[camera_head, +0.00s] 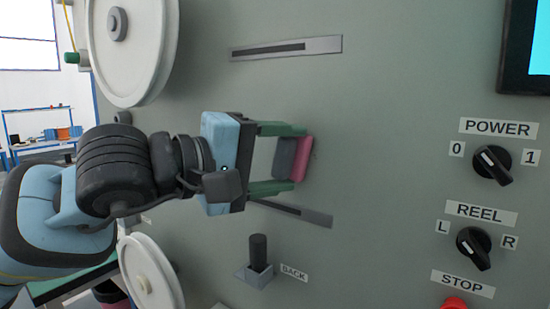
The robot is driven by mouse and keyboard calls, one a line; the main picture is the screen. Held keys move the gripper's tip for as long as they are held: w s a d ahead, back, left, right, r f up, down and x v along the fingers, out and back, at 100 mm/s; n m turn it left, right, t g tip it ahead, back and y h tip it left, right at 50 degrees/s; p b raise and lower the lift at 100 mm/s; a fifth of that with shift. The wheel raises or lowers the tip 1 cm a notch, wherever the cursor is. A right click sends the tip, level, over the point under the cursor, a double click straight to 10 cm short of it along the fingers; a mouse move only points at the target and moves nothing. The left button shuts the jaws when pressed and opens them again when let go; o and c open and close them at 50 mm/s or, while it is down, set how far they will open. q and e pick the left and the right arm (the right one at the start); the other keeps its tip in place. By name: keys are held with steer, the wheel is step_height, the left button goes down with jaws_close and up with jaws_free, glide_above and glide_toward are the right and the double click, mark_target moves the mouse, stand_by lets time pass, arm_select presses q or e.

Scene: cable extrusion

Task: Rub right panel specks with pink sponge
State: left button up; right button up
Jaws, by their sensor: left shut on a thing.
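My left gripper (293,158) reaches in from the left and is shut on the pink sponge (302,159). The sponge has a pink layer and a dark grey layer (284,157), and its pink side faces right, away from the gripper body. It is held close to the grey-green machine panel (385,120); I cannot tell whether it touches. I cannot make out clear specks on the panel. My right gripper does not show.
A slot (286,47) lies above the gripper and another slot (300,212) below it. White reels (133,45) stand at left. A BACK lever (258,252) sticks out below. POWER knob (492,165), REEL knob (474,248), red STOP button (454,303) and a screen (530,45) are at right.

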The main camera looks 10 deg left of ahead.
mark_target(326, 161)
arm_select(q)
steer(key=shift+s+d, duration=0.35)
steer(key=shift+d, duration=0.45)
steer(key=shift+s+d, duration=0.35)
steer(key=shift+d, duration=0.4)
steer(key=shift+w, duration=0.15)
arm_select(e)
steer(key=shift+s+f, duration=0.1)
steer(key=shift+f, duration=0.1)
arm_select(q)
steer(key=shift+a, duration=0.1)
steer(key=shift+w+a+b, duration=0.2)
steer(key=shift+w+a, duration=0.15)
steer(key=shift+a, duration=0.55)
steer(key=shift+w+a+b, duration=0.15)
steer(key=shift+w+a, duration=0.2)
steer(key=shift+a, duration=0.55)
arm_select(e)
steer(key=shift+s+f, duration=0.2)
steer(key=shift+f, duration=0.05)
arm_select(q)
steer(key=s+a, duration=0.2)
steer(key=s, duration=0.3)
steer(key=shift+s, duration=0.35)
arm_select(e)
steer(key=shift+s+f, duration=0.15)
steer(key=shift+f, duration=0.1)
arm_select(q)
steer(key=shift+a, duration=0.15)
